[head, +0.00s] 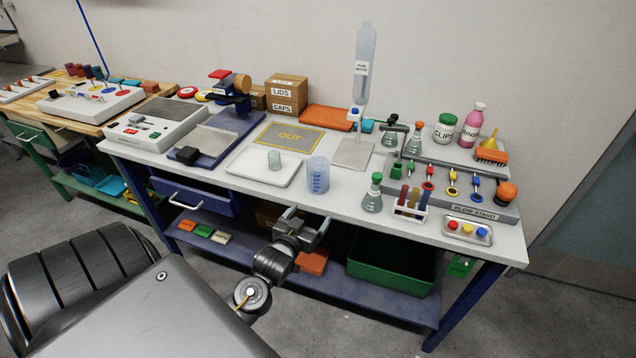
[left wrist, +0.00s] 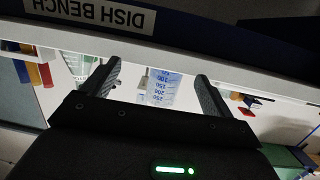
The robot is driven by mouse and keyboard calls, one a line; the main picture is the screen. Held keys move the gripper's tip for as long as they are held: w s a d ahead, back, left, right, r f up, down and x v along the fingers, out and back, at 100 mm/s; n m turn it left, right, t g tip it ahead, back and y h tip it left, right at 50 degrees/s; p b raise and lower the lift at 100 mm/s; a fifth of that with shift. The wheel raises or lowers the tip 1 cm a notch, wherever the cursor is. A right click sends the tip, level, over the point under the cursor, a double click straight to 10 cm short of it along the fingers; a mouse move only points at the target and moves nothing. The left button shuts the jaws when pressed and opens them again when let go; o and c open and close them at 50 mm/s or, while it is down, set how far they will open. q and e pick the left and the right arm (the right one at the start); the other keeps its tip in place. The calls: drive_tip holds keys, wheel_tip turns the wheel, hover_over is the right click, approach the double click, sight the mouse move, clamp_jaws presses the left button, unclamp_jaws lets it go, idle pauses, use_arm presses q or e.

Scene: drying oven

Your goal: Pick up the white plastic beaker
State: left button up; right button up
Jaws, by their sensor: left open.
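A translucent, pale blue-white beaker (head: 317,176) stands upright on the white bench near its front edge. It carries measuring marks, and in the left wrist view the beaker (left wrist: 158,88) appears upside down between my two fingers. A smaller pale cup (head: 274,160) stands on a white tray (head: 247,172) just left of it. My left gripper (head: 307,218) is open and empty, in front of the bench edge and short of the beaker, not touching it. My right gripper is not in view.
A flask (head: 372,194) and a rack of coloured tubes (head: 411,203) stand right of the beaker. A lower shelf with a green bin (head: 391,270) lies under the bench. The bench front edge (head: 340,212) is close to my gripper.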

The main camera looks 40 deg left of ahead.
sight(314, 184)
use_arm(q)
drive_tip(key=shift+n+t+y, duration=0.4)
drive_tip(key=shift+t+y, duration=0.2)
drive_tip(key=shift+t, duration=0.1)
drive_tip(key=r, duration=0.1)
drive_tip(key=a+r, duration=0.1)
drive_tip(key=w+a+r, duration=0.1)
drive_tip(key=r, duration=0.1)
drive_tip(key=shift+w+a+r, duration=0.15)
drive_tip(key=shift+w, duration=0.05)
drive_tip(key=p+x, duration=0.1)
drive_tip(key=x, duration=0.4)
drive_tip(key=shift+w, duration=0.2)
drive_tip(key=p+x, duration=0.1)
drive_tip(key=x, duration=0.3)
drive_tip(key=shift+w+a, duration=0.2)
drive_tip(key=shift+w, duration=0.05)
drive_tip(key=shift+w+a, duration=0.1)
drive_tip(key=shift+w, duration=0.2)
drive_tip(key=c, duration=1.2)
